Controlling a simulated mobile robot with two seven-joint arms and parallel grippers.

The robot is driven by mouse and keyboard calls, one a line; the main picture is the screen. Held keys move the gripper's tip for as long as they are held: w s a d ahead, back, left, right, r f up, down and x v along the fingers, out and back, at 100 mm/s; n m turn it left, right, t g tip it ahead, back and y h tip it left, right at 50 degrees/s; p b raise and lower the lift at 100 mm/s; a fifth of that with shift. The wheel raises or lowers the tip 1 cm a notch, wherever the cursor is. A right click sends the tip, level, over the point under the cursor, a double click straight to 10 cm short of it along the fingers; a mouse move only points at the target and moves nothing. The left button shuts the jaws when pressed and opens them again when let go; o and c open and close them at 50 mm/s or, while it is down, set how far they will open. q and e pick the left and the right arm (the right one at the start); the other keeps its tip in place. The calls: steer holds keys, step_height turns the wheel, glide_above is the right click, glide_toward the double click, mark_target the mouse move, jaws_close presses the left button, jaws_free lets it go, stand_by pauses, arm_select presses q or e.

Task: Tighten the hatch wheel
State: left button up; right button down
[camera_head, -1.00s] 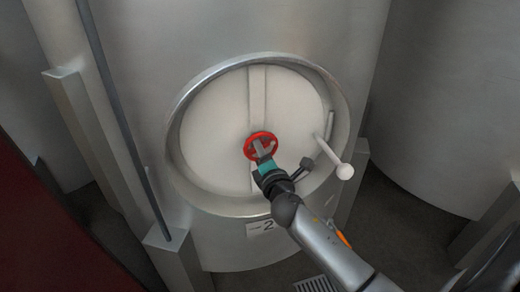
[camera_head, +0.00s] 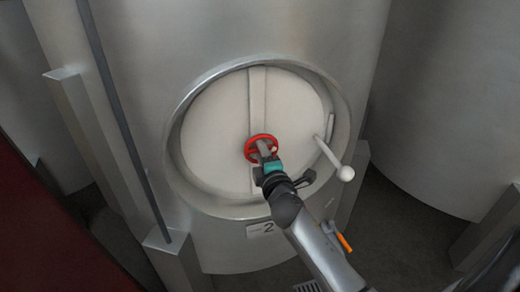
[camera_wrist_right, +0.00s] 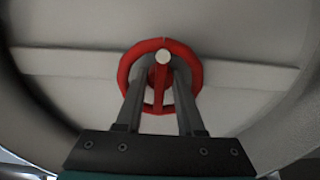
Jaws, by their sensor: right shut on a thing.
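The red hatch wheel (camera_head: 249,146) sits at the middle of the round pale hatch door (camera_head: 213,130) on the steel tank. In the right wrist view the wheel (camera_wrist_right: 126,72) shows as a ring, with a red spoke and a pale round knob near its top. My right gripper (camera_head: 265,149) reaches the wheel from below right. In the wrist view its two fingers (camera_wrist_right: 158,82) lie on either side of the spoke, shut on the wheel. The finger ends partly cover the ring. My left gripper is not in view.
A white lever with a ball end (camera_head: 345,173) sticks out at the hatch's right edge. A raised steel rim (camera_head: 180,105) surrounds the door. A label with a 2 (camera_head: 262,229) is below it. A dark pipe (camera_head: 110,115) and steel posts stand at left.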

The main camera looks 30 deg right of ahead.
steer(key=c, duration=0.5)
jaws_free()
steer(key=shift+c, duration=0.2)
steer(key=v, duration=1.5)
steer(key=shift+s, duration=0.15)
